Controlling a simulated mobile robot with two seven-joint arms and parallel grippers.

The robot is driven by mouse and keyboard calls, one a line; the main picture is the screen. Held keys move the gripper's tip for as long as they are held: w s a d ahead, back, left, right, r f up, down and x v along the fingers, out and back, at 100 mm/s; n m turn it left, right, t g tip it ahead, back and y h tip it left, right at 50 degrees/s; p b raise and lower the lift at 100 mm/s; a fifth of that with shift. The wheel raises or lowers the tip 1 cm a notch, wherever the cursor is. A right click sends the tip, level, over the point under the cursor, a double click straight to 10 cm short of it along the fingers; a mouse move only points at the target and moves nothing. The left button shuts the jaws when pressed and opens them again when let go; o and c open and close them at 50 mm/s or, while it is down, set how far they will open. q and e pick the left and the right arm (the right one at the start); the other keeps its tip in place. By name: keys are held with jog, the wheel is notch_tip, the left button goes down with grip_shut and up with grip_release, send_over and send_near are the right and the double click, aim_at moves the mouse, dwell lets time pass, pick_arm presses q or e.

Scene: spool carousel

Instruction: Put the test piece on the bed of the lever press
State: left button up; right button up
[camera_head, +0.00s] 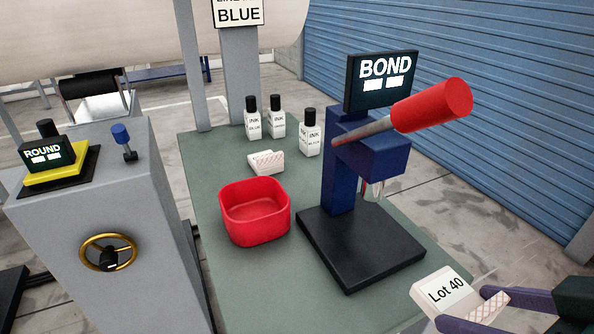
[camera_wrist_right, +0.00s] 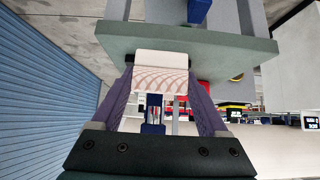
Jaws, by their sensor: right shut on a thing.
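The test piece (camera_head: 488,307) is a small whitish block with a pinkish hatched pattern, at the lower right of the head view. My right gripper (camera_head: 482,311) is shut on it, with purple fingers on either side; the piece also shows between them in the right wrist view (camera_wrist_right: 160,72). The lever press (camera_head: 340,165) is dark blue with a red-handled lever (camera_head: 432,105) and a BOND display. Its black bed (camera_head: 360,250) is bare, up and left of my right gripper. My left gripper is not in view.
A red bin (camera_head: 254,225) stands left of the press on the green table (camera_head: 232,285). Another patterned white piece (camera_head: 266,162) and several ink bottles (camera_head: 276,118) are behind it. A grey machine (camera_head: 95,215) stands at left.

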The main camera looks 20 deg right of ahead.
jog(key=w, duration=1)
jog(key=w+a, duration=0.1)
jog(key=w, duration=0.4)
jog(key=shift+w+a, duration=0.1)
jog(key=shift+w, duration=0.1)
notch_tip(320, 180, down, 3)
jog(key=shift+f+b, duration=0.2)
jog(key=shift+b, duration=0.35)
jog(key=o, duration=1.4)
jog(key=shift+f, duration=0.1)
jog(key=shift+o, duration=0.2)
